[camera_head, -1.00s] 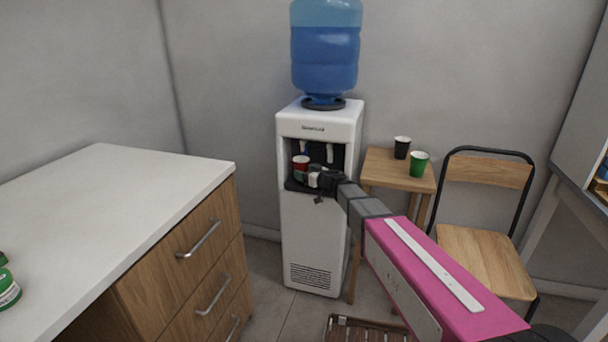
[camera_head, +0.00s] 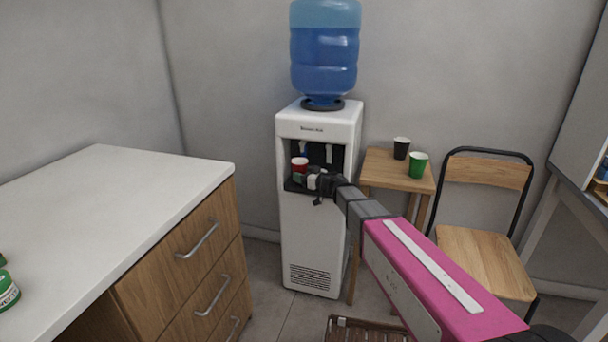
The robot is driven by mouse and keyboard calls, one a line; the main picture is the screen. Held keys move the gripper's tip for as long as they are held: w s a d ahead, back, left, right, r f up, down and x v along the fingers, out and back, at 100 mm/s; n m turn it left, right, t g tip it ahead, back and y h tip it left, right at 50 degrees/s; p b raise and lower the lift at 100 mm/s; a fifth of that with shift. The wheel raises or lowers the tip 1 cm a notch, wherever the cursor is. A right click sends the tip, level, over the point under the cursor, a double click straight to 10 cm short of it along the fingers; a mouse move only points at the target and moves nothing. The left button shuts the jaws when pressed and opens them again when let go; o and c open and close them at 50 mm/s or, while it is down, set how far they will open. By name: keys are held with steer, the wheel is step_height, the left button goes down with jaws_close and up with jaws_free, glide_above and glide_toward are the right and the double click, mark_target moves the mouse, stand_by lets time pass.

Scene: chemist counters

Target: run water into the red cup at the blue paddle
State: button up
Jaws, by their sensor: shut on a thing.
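The red cup (camera_head: 299,163) stands upright inside the bay of the white water dispenser (camera_head: 313,235), at the bay's left side. My gripper (camera_head: 305,179) reaches in from the right and is shut on the cup, its dark fingers hiding the cup's lower part. The blue paddle (camera_head: 304,150) shows just above the cup, small and partly in shadow. A white paddle (camera_head: 328,154) hangs to its right. I cannot tell whether the cup touches the blue paddle or whether water is running. The inside of the cup is too small to read.
A blue water bottle (camera_head: 325,50) sits on the dispenser. A small wooden table (camera_head: 382,178) at its right bears a black cup (camera_head: 401,148) and a green cup (camera_head: 418,165). A chair (camera_head: 482,255) stands further right. A white-topped counter (camera_head: 110,205) fills the left.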

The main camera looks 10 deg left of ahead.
steer(key=shift+s+a, duration=0.15)
steer(key=shift+s, duration=1.6)
steer(key=s, duration=1)
steer(key=shift+a, duration=0.4)
steer(key=shift+w, duration=0.2)
